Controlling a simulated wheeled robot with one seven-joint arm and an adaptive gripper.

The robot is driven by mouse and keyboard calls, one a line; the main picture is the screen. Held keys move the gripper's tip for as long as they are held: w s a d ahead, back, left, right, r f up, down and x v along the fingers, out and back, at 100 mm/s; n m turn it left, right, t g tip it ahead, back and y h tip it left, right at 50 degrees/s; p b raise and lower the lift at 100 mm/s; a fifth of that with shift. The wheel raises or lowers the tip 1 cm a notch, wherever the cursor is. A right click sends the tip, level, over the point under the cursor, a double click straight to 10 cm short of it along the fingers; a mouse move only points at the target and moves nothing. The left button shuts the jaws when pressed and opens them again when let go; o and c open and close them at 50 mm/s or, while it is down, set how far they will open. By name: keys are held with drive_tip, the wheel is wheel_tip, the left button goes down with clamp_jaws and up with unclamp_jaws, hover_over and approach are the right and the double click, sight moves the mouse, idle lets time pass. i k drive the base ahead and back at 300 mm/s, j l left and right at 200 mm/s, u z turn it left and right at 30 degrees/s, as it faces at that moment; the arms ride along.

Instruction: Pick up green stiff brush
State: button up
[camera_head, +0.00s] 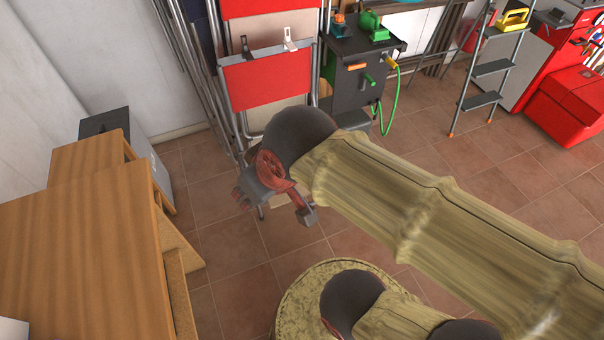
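I cannot pick out the green stiff brush for certain. A green object (372,26) sits on top of the dark cabinet at the upper middle, but it is too small to tell whether it is a brush. A smaller green piece (368,80) shows on the cabinet's front. My gripper (276,207) is in the middle of the view, pointing down, with its fingers spread apart and nothing seen between them. It is well apart from the cabinet. My arm hides part of the floor and the cabinet's lower side.
Wooden furniture (80,250) fills the left. Red folding chairs (265,80) lean at the back beside the dark cabinet (350,95). A green hose (395,105) hangs there. A stepladder (490,70) and a red box (565,105) stand right. Tiled floor (235,255) is clear below my gripper.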

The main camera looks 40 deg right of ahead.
sight(380, 36)
drive_tip(key=z, duration=1.05)
